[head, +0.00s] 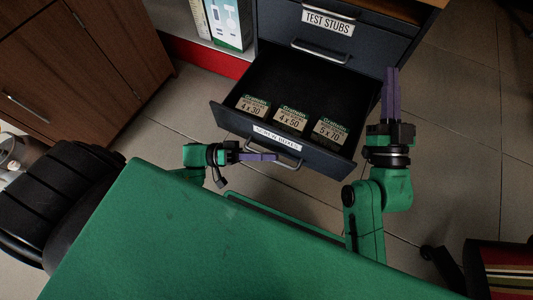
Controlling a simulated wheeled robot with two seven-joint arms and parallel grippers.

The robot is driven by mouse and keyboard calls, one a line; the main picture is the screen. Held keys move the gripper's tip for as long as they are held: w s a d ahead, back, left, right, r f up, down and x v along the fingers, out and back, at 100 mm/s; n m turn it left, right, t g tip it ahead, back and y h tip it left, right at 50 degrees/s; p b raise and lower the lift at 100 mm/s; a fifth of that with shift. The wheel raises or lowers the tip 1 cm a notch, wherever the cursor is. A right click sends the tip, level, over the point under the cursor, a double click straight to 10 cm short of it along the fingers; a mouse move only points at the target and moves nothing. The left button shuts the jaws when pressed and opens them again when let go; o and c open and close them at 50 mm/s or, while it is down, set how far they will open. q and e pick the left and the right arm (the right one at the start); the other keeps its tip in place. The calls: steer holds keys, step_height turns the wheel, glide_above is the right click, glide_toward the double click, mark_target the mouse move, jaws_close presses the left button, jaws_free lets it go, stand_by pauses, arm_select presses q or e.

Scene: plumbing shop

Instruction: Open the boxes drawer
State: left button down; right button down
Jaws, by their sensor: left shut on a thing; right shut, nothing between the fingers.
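The boxes drawer (230,120) is dark, labelled "SCREW BOXES", and stands pulled out from the cabinet. Three small boxes, marked 4 x 30 (253,107), 4 x 50 (290,119) and 5 x 70 (329,132), sit in a row near its front. My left gripper (274,157) has purple fingers and is shut on the drawer's metal handle (290,165), at the handle's left part. My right gripper (391,72) is shut and empty, pointing up the picture just right of the open drawer.
A closed drawer labelled "TEST STUBS" (370,35) is above, with its own handle (320,50). Brown wooden cabinets (80,75) stand at the left. A striped item (505,270) is at the lower right. Tiled floor (460,150) is clear on the right.

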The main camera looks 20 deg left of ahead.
arm_select(q)
steer(key=c, duration=0.9)
jaws_free()
steer(key=shift+a, duration=0.1)
steer(key=shift+s+a+f, duration=0.1)
steer(key=shift+a+f, duration=0.05)
steer(key=shift+a, duration=0.15)
steer(key=v, duration=1.3)
steer(key=shift+a+b, duration=0.4)
steer(key=shift+b, duration=0.05)
arm_select(e)
step_height(320, 180, up, 9)
steer(key=s+d+n+t+y, duration=0.1)
steer(key=t, duration=0.1)
steer(key=shift+r+t+y, duration=0.2)
steer(key=shift+t+y, duration=0.2)
arm_select(q)
steer(key=shift+s, duration=0.1)
arm_select(e)
steer(key=shift+d, duration=0.1)
